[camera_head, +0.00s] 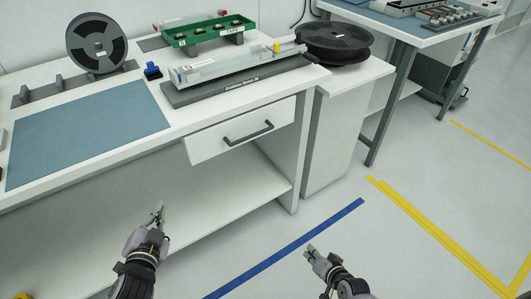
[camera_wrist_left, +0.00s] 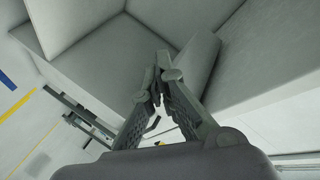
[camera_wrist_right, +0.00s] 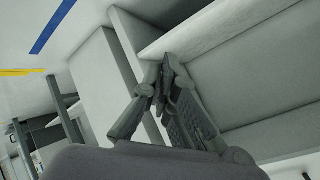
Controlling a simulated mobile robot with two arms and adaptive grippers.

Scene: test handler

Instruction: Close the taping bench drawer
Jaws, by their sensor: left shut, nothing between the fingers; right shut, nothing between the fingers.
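The taping bench drawer (camera_head: 215,143) has a white front under the right part of the bench top. A dark bar handle (camera_head: 248,133) is fixed on its front. The front seems to stand out slightly from the bench, but I cannot tell how far. My left gripper (camera_head: 158,208) is shut and empty, low in front of the bench, below and left of the drawer. My right gripper (camera_head: 310,251) is shut and empty, over the floor, below and right of the drawer. Neither touches the handle. Both wrist views show closed fingertips, left (camera_wrist_left: 158,72) and right (camera_wrist_right: 166,72).
The white bench top (camera_head: 165,98) carries a blue mat (camera_head: 85,130), a dark reel (camera_head: 97,43), a green tray (camera_head: 212,34) and a long taping device (camera_head: 240,70). A lower shelf (camera_head: 225,190) lies beneath. A second table (camera_head: 410,30) stands right. The floor in front is clear.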

